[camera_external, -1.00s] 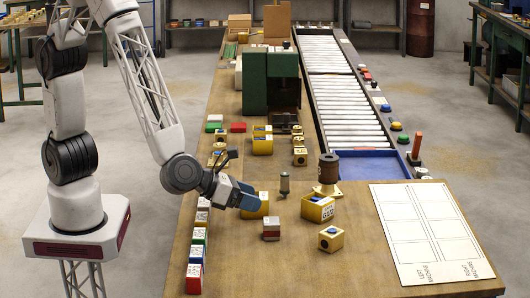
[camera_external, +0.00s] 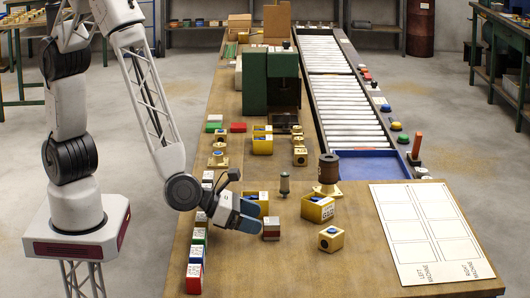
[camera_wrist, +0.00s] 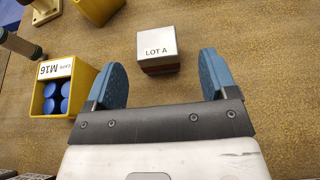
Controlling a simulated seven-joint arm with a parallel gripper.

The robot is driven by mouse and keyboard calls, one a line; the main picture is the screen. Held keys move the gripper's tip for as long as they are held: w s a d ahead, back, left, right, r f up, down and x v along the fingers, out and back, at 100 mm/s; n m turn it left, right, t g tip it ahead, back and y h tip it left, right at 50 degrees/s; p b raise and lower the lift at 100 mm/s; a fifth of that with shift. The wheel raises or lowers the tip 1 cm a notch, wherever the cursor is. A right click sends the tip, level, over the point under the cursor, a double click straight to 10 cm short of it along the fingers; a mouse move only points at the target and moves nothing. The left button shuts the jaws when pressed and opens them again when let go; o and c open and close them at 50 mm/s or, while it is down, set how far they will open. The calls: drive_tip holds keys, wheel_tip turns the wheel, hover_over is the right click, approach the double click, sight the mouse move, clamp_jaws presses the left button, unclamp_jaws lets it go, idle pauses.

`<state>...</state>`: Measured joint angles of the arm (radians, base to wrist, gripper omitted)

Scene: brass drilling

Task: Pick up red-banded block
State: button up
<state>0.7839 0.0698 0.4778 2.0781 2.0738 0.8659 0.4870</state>
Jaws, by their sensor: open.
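The block (camera_external: 271,228) stands on the wooden bench just right of my gripper, with a pale top and a dull red-brown side. In the wrist view the same block (camera_wrist: 157,48) shows a white top marked "LOT A" and a dark reddish side. My gripper (camera_external: 254,216) is open and low over the bench, its blue fingers pointing at the block. In the wrist view the fingers of my gripper (camera_wrist: 162,75) are spread wide, with the block ahead of the gap between them. Nothing is between the fingers.
A yellow bin of blue parts labelled M16 (camera_wrist: 52,101) stands close beside the left finger; my gripper partly hides it in the external view. A row of coloured blocks (camera_external: 195,268) lines the left edge.

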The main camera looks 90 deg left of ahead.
sight(267, 221)
drive_tip(key=shift+w+f, duration=0.15)
drive_tip(key=shift+w, duration=0.3)
drive_tip(key=shift+w, duration=0.1)
drive_tip(key=shift+a+x, duration=0.2)
drive_tip(key=shift+x, duration=2.3)
drive_tip(key=c, duration=1.4)
